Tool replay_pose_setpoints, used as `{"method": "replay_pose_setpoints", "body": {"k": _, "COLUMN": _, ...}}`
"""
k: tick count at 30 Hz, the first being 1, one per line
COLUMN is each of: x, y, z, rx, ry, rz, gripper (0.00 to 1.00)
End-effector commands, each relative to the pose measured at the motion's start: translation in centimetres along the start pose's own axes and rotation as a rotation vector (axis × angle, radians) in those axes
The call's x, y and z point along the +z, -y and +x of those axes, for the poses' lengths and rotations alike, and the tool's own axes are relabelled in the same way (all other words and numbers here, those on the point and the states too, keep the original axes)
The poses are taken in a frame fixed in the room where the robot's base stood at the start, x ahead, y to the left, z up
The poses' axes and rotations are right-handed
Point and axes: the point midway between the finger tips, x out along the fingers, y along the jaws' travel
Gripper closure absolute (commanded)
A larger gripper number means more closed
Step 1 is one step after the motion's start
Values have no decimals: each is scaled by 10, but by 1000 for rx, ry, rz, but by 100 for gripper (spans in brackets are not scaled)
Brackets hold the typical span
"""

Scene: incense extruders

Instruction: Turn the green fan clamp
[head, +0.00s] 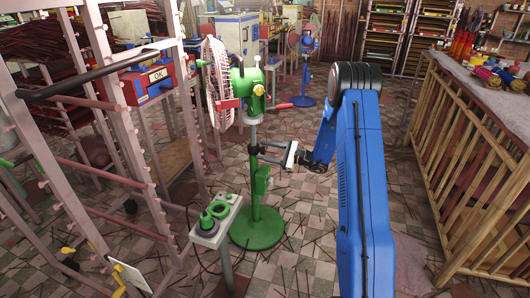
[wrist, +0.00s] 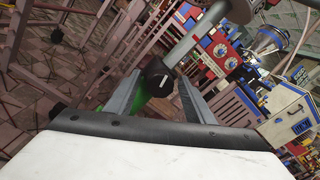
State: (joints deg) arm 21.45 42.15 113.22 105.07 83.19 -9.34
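The green fan (head: 247,88) stands upright on a round green base (head: 257,228), its cage facing left. In the wrist view the clamp's round black knob (wrist: 160,78), with a white mark, sits on the fan's grey pole (wrist: 195,40). My gripper (head: 262,152) is level with the clamp area of the pole, coming from the right. In the wrist view my gripper (wrist: 160,95) is open, with its two fingers apart on either side of the knob. I see gaps between knob and fingers; exact depth is unclear. In the head view the knob is too small to make out.
A small stand (head: 216,232) with green parts is left of the fan base. A wooden rack (head: 110,130) fills the left. A slatted workbench (head: 480,170) is at right. A blue fan (head: 304,42) stands behind. Thin sticks litter the tiled floor.

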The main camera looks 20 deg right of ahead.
Motion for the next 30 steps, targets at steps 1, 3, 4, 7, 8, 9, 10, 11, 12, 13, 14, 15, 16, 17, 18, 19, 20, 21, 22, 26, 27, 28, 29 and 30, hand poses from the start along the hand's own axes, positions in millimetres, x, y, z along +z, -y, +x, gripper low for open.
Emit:
{"method": "replay_pose_setpoints", "body": {"k": 1, "x": 0, "y": 0, "z": 0, "rx": 0, "ry": 0, "rz": 0, "gripper": 52}}
{"method": "replay_pose_setpoints", "body": {"k": 3, "x": 0, "y": 0, "z": 0, "rx": 0, "ry": 0, "rz": 0, "gripper": 52}}
{"method": "replay_pose_setpoints", "body": {"k": 4, "x": 0, "y": 0, "z": -1, "rx": 0, "ry": 0, "rz": 0, "gripper": 52}}
{"method": "replay_pose_setpoints", "body": {"k": 7, "x": 0, "y": 1, "z": -8, "rx": -1, "ry": -1, "rz": 0, "gripper": 52}}
{"method": "replay_pose_setpoints", "body": {"k": 8, "x": 0, "y": 1, "z": -11, "rx": -1, "ry": -1, "rz": 0, "gripper": 52}}
{"method": "replay_pose_setpoints", "body": {"k": 9, "x": 0, "y": 1, "z": -16, "rx": -1, "ry": -1, "rz": 0, "gripper": 52}}
{"method": "replay_pose_setpoints", "body": {"k": 10, "x": 0, "y": 1, "z": -21, "rx": -2, "ry": -1, "rz": 0, "gripper": 52}}
{"method": "replay_pose_setpoints", "body": {"k": 11, "x": -1, "y": 1, "z": -26, "rx": -3, "ry": -2, "rz": 0, "gripper": 52}}
{"method": "replay_pose_setpoints", "body": {"k": 12, "x": -1, "y": 1, "z": -34, "rx": -3, "ry": -3, "rz": 1, "gripper": 52}}
{"method": "replay_pose_setpoints", "body": {"k": 13, "x": -1, "y": 1, "z": -39, "rx": -2, "ry": -2, "rz": 1, "gripper": 52}}
{"method": "replay_pose_setpoints", "body": {"k": 14, "x": -1, "y": 1, "z": -45, "rx": -3, "ry": -2, "rz": 1, "gripper": 52}}
{"method": "replay_pose_setpoints", "body": {"k": 15, "x": -1, "y": 1, "z": -54, "rx": -4, "ry": -2, "rz": 1, "gripper": 52}}
{"method": "replay_pose_setpoints", "body": {"k": 16, "x": -1, "y": 1, "z": -60, "rx": -3, "ry": -2, "rz": 1, "gripper": 52}}
{"method": "replay_pose_setpoints", "body": {"k": 17, "x": -1, "y": 1, "z": -66, "rx": -3, "ry": -2, "rz": 1, "gripper": 52}}
{"method": "replay_pose_setpoints", "body": {"k": 18, "x": -1, "y": 1, "z": -74, "rx": -4, "ry": -2, "rz": 1, "gripper": 52}}
{"method": "replay_pose_setpoints", "body": {"k": 19, "x": -1, "y": 1, "z": -80, "rx": -3, "ry": -2, "rz": 1, "gripper": 52}}
{"method": "replay_pose_setpoints", "body": {"k": 20, "x": -1, "y": 1, "z": -86, "rx": -2, "ry": -2, "rz": 1, "gripper": 52}}
{"method": "replay_pose_setpoints", "body": {"k": 21, "x": -1, "y": 1, "z": -94, "rx": -4, "ry": -2, "rz": 1, "gripper": 52}}
{"method": "replay_pose_setpoints", "body": {"k": 22, "x": -1, "y": 1, "z": -100, "rx": -3, "ry": -2, "rz": 1, "gripper": 52}}
{"method": "replay_pose_setpoints", "body": {"k": 26, "x": -1, "y": 0, "z": -125, "rx": -2, "ry": -2, "rz": 1, "gripper": 52}}
{"method": "replay_pose_setpoints", "body": {"k": 27, "x": -1, "y": 1, "z": -133, "rx": -3, "ry": -2, "rz": 1, "gripper": 52}}
{"method": "replay_pose_setpoints", "body": {"k": 28, "x": -1, "y": 1, "z": -138, "rx": -3, "ry": -2, "rz": 0, "gripper": 52}}
{"method": "replay_pose_setpoints", "body": {"k": 29, "x": -1, "y": 1, "z": -143, "rx": -3, "ry": -2, "rz": 0, "gripper": 52}}
{"method": "replay_pose_setpoints", "body": {"k": 30, "x": 0, "y": 0, "z": -149, "rx": -2, "ry": -1, "rz": 0, "gripper": 52}}
